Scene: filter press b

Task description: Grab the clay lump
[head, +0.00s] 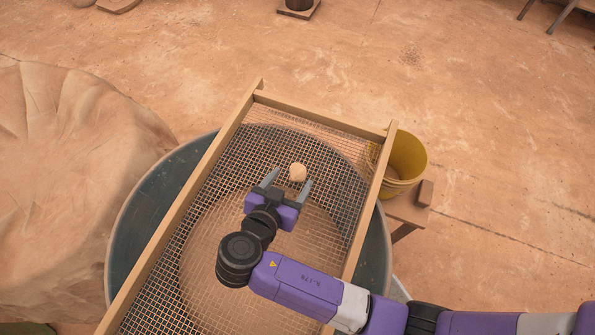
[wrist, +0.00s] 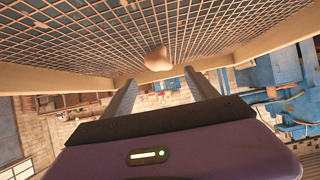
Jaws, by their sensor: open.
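The clay lump (head: 298,172) is small, rounded and pale tan. It sits on the wire mesh of a wooden-framed sieve (head: 262,150). My gripper (head: 288,180) is open and empty over the mesh, with its two grey fingers pointing at the lump. In the head view the lump shows just past the fingertips, between their lines. In the wrist view the lump (wrist: 158,60) shows against the mesh, centred beyond the two fingers (wrist: 160,92). The exact gap between lump and fingertips is hard to judge.
The sieve's raised wooden rim (head: 190,205) surrounds the mesh, and the sieve lies across a round dark tub (head: 150,210). A yellow bucket (head: 408,158) stands close to the right rim on a wooden stand (head: 412,208). A large clay-coloured mound (head: 60,180) is at left.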

